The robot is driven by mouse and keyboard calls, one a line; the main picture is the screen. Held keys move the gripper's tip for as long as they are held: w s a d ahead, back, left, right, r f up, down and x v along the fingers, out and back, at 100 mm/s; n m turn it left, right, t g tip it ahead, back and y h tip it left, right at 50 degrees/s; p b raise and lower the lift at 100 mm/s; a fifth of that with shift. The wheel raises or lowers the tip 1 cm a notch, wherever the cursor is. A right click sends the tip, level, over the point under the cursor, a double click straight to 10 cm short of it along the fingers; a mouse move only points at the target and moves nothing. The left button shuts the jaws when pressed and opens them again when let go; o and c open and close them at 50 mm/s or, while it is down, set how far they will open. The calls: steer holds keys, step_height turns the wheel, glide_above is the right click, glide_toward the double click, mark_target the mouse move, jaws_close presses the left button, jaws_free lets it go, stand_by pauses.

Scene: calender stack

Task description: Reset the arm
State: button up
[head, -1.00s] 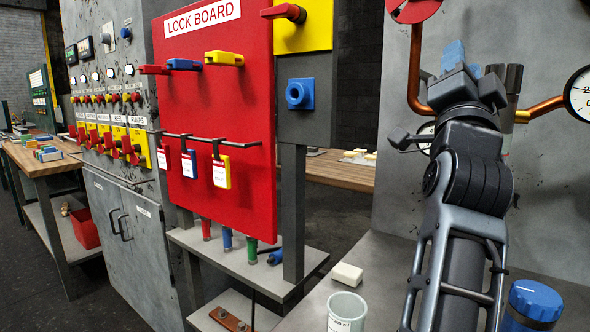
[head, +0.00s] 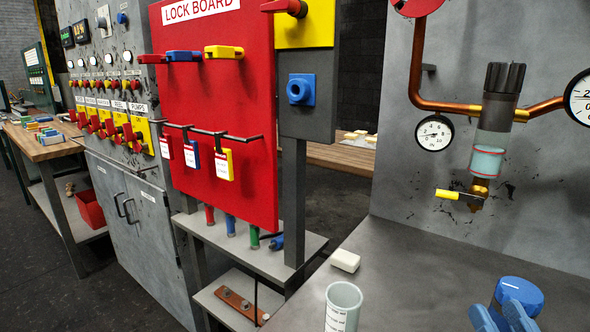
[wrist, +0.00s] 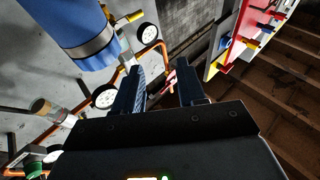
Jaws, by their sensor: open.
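The rest of my arm is out of that view. In the wrist view my gripper (wrist: 160,88) has two dark blue fingers standing apart, with nothing held between them.
Behind are a filter bowl (head: 490,150), copper pipes and gauges (head: 434,133). The red lock board (head: 215,110) is left. The middle of the bench is clear.

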steer(key=s+a+f+g+p, duration=0.1)
steer(key=s+f+g, duration=0.1)
steer(key=s, duration=0.8)
steer(key=s+a+f+g+p, duration=0.1)
steer(key=s+f+g, duration=0.1)
steer(key=s, duration=0.8)
steer(key=s+a+f+g+p, duration=0.1)
steer(key=s+g+p, duration=0.1)
steer(key=s, duration=0.8)
steer(key=shift+s+a+f+g+h, duration=0.15)
steer(key=shift+a+f+g+h, duration=0.2)
steer(key=shift+f+g+h, duration=0.05)
